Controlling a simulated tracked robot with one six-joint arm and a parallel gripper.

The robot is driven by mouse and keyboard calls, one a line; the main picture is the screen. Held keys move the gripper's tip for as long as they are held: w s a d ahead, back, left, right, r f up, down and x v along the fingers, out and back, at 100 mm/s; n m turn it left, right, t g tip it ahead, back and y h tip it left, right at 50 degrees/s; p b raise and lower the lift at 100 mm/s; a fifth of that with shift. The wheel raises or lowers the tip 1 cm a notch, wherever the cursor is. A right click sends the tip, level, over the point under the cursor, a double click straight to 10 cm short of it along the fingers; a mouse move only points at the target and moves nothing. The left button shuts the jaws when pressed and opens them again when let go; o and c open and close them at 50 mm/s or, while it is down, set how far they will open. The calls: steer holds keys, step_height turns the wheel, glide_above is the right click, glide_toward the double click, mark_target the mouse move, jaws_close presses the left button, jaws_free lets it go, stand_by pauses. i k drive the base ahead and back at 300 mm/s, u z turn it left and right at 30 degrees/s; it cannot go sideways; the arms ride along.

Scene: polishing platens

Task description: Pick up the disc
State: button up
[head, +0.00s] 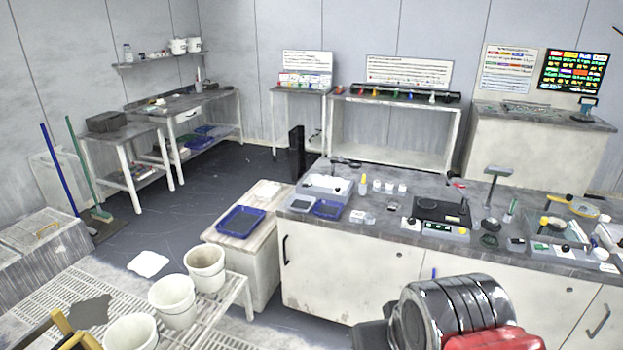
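I cannot tell for sure which thing is the disc. A small dark round piece (489,240) lies on the grey bench top (395,232) at the right. A tan round piece (583,208) lies farther right on the same bench. Polishing machines stand there too: one with a dark top (441,211) near the middle and another (556,230) at the right. My arm, dark and shiny with a red part, fills the bottom right in front of the bench cabinets. My gripper's fingers do not show.
A blue tray (240,222) sits on a low cabinet left of the bench. Several white buckets (204,268) stand on a slatted rack at lower left. White cups, bottles and small instruments crowd the bench. Dark floor (175,215) is open between the bench and the left-hand tables.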

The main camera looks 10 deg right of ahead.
mark_target(336, 182)
steer(key=u, duration=0.4)
steer(key=i, duration=2.6)
steer(key=z, duration=0.2)
